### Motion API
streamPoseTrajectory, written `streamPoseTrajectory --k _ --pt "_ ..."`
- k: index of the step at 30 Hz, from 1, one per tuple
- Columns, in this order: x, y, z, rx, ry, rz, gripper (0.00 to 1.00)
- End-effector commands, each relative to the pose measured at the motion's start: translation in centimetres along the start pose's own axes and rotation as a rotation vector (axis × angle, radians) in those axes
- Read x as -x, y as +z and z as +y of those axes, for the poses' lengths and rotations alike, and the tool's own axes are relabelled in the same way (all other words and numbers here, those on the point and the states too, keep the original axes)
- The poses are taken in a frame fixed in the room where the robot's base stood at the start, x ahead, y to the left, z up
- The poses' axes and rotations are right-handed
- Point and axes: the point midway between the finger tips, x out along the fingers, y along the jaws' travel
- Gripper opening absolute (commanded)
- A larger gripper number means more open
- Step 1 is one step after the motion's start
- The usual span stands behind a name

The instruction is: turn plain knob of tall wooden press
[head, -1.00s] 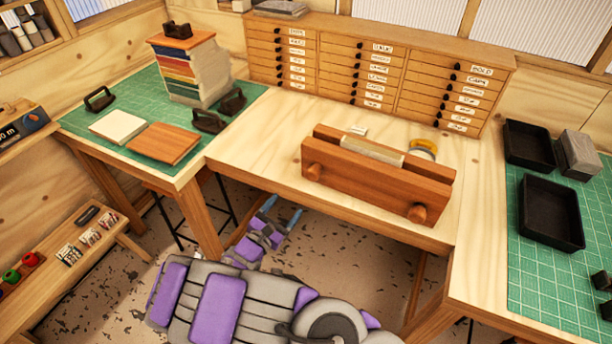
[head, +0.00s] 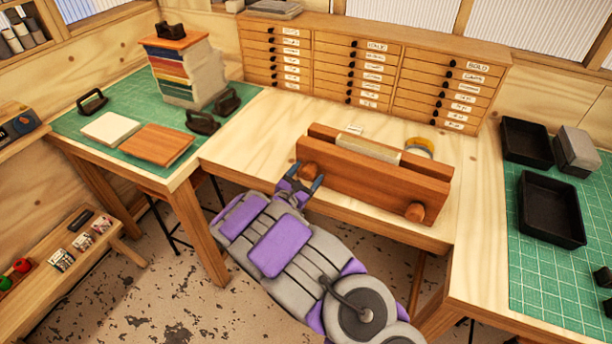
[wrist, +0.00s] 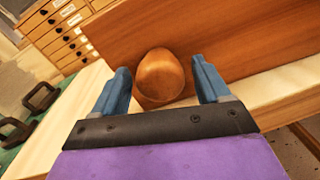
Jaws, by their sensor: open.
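The wooden press (head: 370,183) is a long reddish-brown double board standing on the middle bench, with a pale book-like block (head: 368,149) clamped between its boards. Two rounded wooden knobs stick out of its front: a left knob (head: 309,171) and a right knob (head: 414,211). Both look plain at this size. My gripper (head: 302,181) is open at the left knob. In the wrist view, the left knob (wrist: 161,76) lies between the two blue fingers of my gripper (wrist: 161,64), with a visible gap on each side. The right knob is out of the wrist view.
A yellow-and-grey roll (head: 420,147) sits behind the press. Drawer cabinets (head: 365,75) line the back. A book stack (head: 187,72) and dark handled tools (head: 203,121) stand on the left green mat. Black trays (head: 552,210) lie at right. Bench is clear left of the press.

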Motion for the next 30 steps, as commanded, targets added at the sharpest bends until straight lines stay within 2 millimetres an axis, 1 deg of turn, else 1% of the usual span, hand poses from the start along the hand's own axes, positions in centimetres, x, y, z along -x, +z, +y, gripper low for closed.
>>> streamPoseTrajectory --k 7,24,30 --pt "-0.06 0.01 0.03 0.000 0.000 0.000 0.76" --pt "-0.03 0.00 0.09 -0.001 0.001 0.000 0.21" --pt "-0.13 0.11 0.15 -0.019 0.002 -0.003 0.21"
